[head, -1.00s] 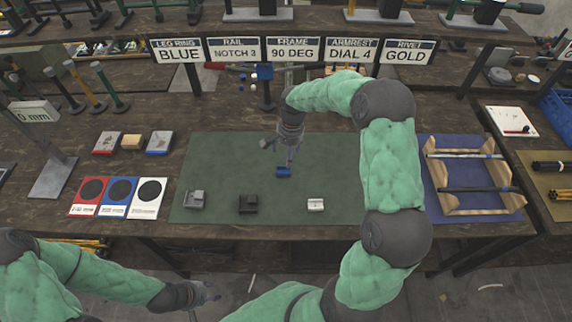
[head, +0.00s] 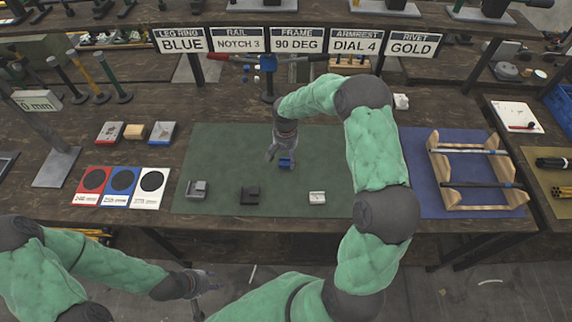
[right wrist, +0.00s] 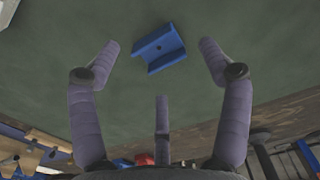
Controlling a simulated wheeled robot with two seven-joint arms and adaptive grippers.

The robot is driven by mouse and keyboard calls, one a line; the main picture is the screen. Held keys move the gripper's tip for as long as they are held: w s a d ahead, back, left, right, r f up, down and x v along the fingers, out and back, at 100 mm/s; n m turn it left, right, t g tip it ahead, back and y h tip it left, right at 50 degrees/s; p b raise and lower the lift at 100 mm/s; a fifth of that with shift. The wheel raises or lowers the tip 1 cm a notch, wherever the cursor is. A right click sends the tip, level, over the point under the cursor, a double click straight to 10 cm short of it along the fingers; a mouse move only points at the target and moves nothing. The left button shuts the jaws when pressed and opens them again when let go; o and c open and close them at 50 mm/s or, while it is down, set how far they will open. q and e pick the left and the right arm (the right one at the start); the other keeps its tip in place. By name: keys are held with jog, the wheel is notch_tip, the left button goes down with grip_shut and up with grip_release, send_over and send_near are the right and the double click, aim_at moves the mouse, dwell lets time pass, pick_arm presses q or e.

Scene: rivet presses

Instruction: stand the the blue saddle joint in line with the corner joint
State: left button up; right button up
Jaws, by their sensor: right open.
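The blue saddle joint (head: 287,162) lies on the green mat, a channel-shaped block with a small hole. In the right wrist view the blue saddle joint (right wrist: 159,48) sits ahead of and between the spread fingertips, touching none of them. My right gripper (head: 277,156) is open and empty, just beside the joint in the head view. A grey joint (head: 196,189), a dark joint (head: 249,195) and a whitish joint (head: 317,198) stand in a row near the mat's front edge. I cannot tell which is the corner joint. My left gripper (head: 207,282) hangs in front of the bench; its jaws are unclear.
The green mat (head: 225,150) has free room around the joints. Red, blue and white cards (head: 122,186) lie to its left. A wooden frame with rods (head: 470,172) stands on a blue mat to the right. Signs (head: 297,41) stand behind.

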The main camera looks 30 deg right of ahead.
aim_at(286, 164)
notch_tip(286, 164, down, 4)
jog(key=shift+r+b, duration=0.1)
jog(key=shift+b, duration=0.2)
jog(key=c, duration=1.3)
jog(key=shift+r, duration=0.1)
